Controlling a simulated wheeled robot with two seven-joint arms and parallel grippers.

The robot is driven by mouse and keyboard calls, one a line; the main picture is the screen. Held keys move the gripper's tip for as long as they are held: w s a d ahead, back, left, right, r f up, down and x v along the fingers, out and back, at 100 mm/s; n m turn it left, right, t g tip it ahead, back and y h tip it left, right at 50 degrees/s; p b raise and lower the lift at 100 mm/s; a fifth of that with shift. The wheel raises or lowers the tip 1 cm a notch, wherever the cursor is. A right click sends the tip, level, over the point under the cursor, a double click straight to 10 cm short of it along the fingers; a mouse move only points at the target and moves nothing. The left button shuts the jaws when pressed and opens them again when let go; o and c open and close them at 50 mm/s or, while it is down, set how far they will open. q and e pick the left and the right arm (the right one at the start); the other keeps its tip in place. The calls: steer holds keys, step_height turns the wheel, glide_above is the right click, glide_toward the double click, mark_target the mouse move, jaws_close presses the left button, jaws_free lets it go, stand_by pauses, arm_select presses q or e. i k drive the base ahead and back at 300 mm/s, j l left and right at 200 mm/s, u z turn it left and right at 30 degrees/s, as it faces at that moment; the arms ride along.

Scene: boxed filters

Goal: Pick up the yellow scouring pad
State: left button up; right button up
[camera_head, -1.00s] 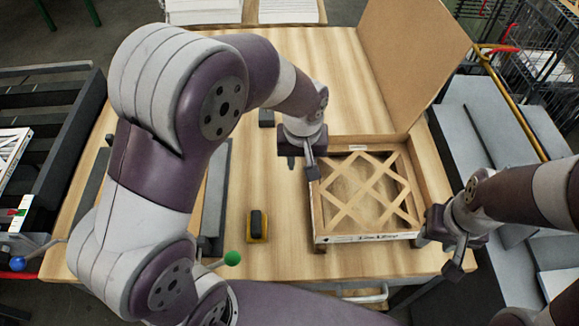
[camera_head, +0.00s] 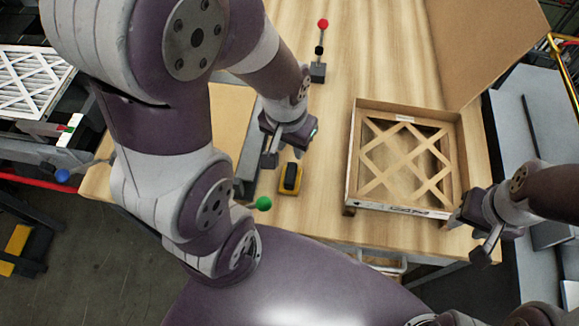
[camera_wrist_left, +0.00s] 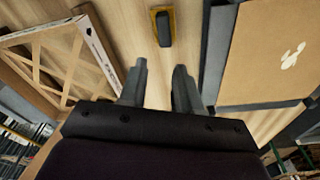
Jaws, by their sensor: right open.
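The yellow scouring pad (camera_head: 289,190) lies on the wooden table with a dark block-like part on top. It also shows at the top of the left wrist view (camera_wrist_left: 174,27), beyond the fingertips. My left gripper (camera_head: 288,150) is above the table, just behind the pad in the head view, and apart from it. In the left wrist view its two fingers (camera_wrist_left: 160,78) are spread with nothing between them. My right gripper (camera_head: 472,232) is open and empty by the front right corner of the boxed filter.
An open cardboard box (camera_head: 352,150) holding a lattice-faced filter (camera_head: 405,165) stands right of the pad. A flat brown panel (camera_head: 228,115) with a dark edge lies to the left. A red-knobbed lever (camera_head: 318,72) stands at the back; a green knob (camera_head: 263,204) is near the pad.

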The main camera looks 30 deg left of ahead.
mark_target(290, 183)
steer(key=u, duration=1.45)
